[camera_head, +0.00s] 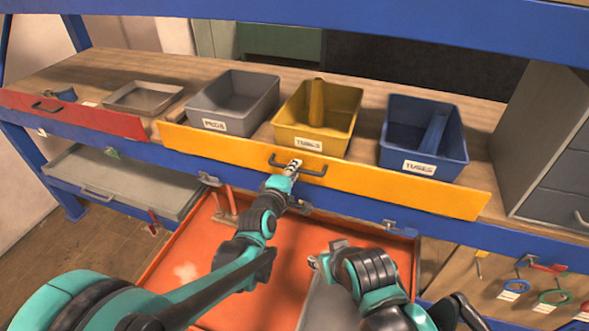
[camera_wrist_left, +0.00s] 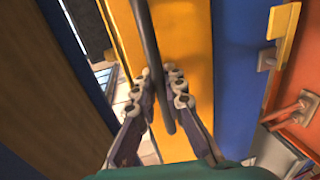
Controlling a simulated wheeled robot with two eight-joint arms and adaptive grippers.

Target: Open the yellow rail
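The yellow rail (camera_head: 400,190) is a long yellow front panel along the bench edge, with a dark bar handle (camera_head: 313,172) near its middle. In the left wrist view the rail (camera_wrist_left: 182,40) runs top to bottom, with the black handle (camera_wrist_left: 150,45) in front of it. My left gripper (camera_head: 293,167) is at the handle. In the left wrist view its fingertips (camera_wrist_left: 160,82) lie on both sides of the bar, close against it, and look shut on it. My right gripper (camera_head: 325,255) hangs lower, apart from the rail; its fingers are not clear.
A grey bin (camera_head: 212,124), a yellow bin (camera_head: 307,146) and a blue bin (camera_head: 420,167) stand on the bench behind the rail. A red panel (camera_head: 75,113) is at left, a grey cabinet (camera_head: 530,120) at right. An orange tray (camera_head: 185,255) lies below.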

